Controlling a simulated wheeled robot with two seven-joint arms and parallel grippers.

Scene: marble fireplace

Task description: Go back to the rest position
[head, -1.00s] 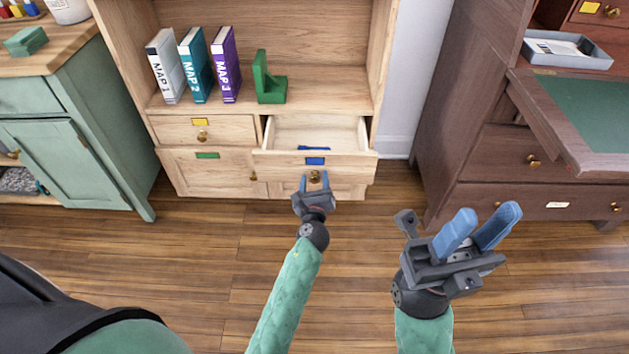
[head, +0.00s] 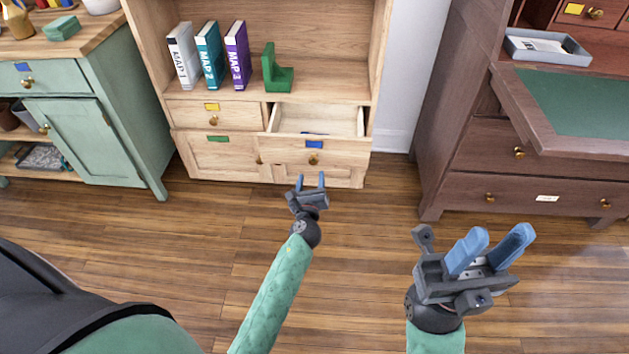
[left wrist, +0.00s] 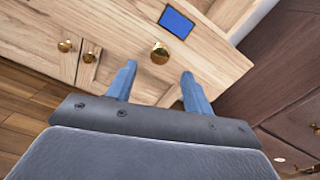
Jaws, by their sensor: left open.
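My left gripper (head: 311,182) is open and empty, in front of and below the open drawer (head: 318,150) with the blue label. In the left wrist view its two blue fingers (left wrist: 158,85) stand apart, with the drawer's brass knob (left wrist: 160,53) and blue label (left wrist: 177,22) beyond them. No contact with the knob shows. A blue item (head: 315,133) lies partly hidden in the drawer. My right gripper (head: 492,250) is at the lower right, its blue fingers apart with nothing between them.
Three map books (head: 209,56) and a green bookend (head: 275,68) stand on the wooden bookcase's shelf. A green cabinet (head: 110,130) is at the left, a dark desk (head: 500,150) at the right with a grey tray (head: 548,47). The wood floor (head: 370,260) between is clear.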

